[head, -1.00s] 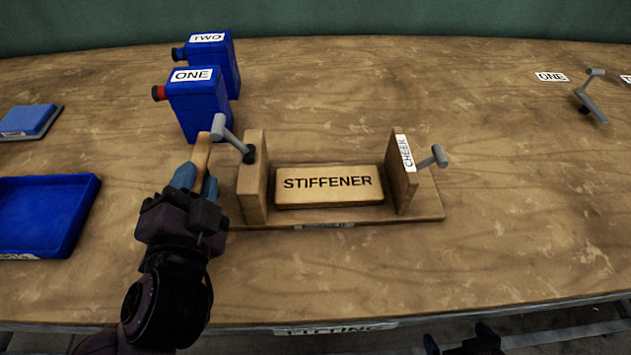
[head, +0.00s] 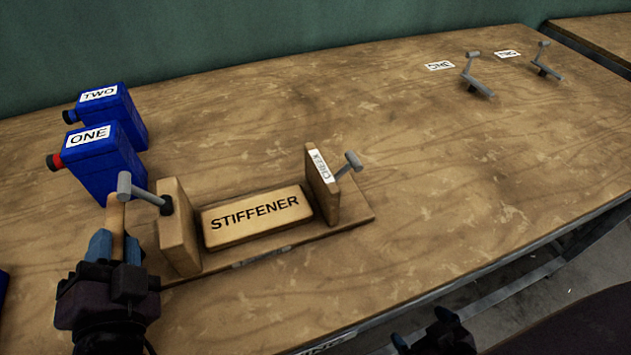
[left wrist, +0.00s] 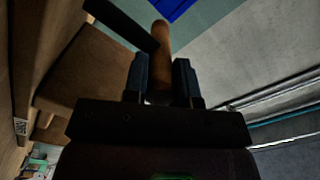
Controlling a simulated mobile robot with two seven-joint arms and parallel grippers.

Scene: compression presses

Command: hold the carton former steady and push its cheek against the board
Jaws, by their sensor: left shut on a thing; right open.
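The carton former's base (head: 350,219) lies on the table with a fixed wooden block (head: 177,228) at its left end and the cheek (head: 322,188) at its right end. A grey lever sticks out from each. The board marked STIFFENER (head: 254,215) lies between them; a thin gap seems to show beside the cheek. My left gripper (head: 117,245) is shut on the upright wooden handle (head: 117,213) left of the block; the handle also shows between its fingers in the left wrist view (left wrist: 160,50). My right gripper (head: 427,333) is open and empty at the bottom edge, in front of the table.
Two blue containers, ONE (head: 98,160) and TWO (head: 124,112), stand behind the former on the left. Two grey levers (head: 477,75) (head: 545,60) with labels are at the far right. The table right of the cheek is clear.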

